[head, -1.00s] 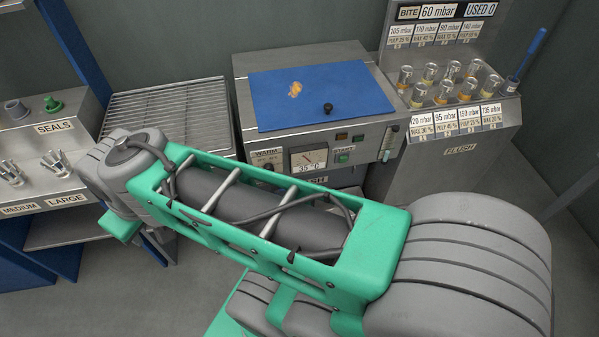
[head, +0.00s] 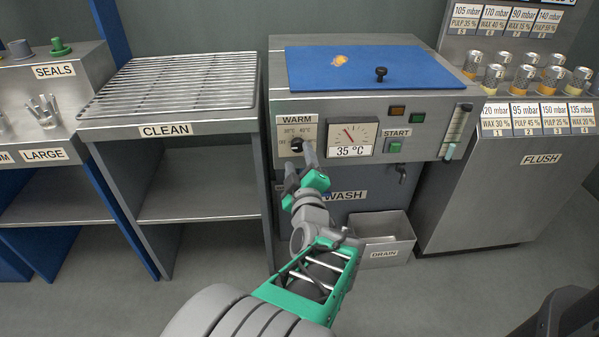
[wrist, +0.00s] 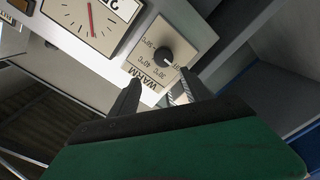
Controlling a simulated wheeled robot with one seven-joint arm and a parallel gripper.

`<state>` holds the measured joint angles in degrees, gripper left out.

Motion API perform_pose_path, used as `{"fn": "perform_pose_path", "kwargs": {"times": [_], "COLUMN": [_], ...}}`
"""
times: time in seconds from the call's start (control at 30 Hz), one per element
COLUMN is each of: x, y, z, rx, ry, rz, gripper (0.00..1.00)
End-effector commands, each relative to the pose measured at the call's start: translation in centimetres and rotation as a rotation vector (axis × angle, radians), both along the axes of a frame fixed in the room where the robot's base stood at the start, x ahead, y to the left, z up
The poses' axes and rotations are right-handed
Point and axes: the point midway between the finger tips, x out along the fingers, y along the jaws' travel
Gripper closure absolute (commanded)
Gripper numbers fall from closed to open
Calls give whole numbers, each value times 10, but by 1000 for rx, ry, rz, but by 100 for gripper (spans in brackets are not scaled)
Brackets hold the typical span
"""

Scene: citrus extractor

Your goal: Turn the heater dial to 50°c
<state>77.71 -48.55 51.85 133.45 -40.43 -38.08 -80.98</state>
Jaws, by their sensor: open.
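The heater dial (head: 297,146) is a small black knob under the WARM label on the wash unit's front panel. Its plate shows OFF, 30°C, 40°C and, in the wrist view, 50°C. The dial also shows in the wrist view (wrist: 163,56), where its white mark appears to point toward OFF. My gripper (head: 301,160) is just in front of the dial, pointing up at the panel. It is open, its two fingers apart and empty. In the wrist view my gripper (wrist: 160,90) has its fingertips short of the knob, one to each side; no contact shows.
A temperature gauge (head: 353,137) marked 35 °C sits right of the dial, then a green START button (head: 395,147). A CLEAN rack (head: 170,85) stands left; a DRAIN bin (head: 385,238) is below.

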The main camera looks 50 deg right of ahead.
Motion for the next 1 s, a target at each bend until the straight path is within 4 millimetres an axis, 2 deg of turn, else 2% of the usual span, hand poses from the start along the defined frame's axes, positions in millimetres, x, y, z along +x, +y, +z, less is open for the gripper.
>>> {"fn": "perform_pose_path", "kwargs": {"times": [0.03,0.1,0.27,0.6,0.93,1.0], "x": [-5,-8,2,38,42,42], "y": [4,6,-4,-45,-51,-51], "z": [-16,-21,-19,-20,-19,-19], "rx": [-24,-48,-50,-51,-52,-52], "ry": [15,32,37,38,36,36], "rz": [-16,-28,-27,-28,-29,-29], "gripper": [44,44,44,44,44,50]}}
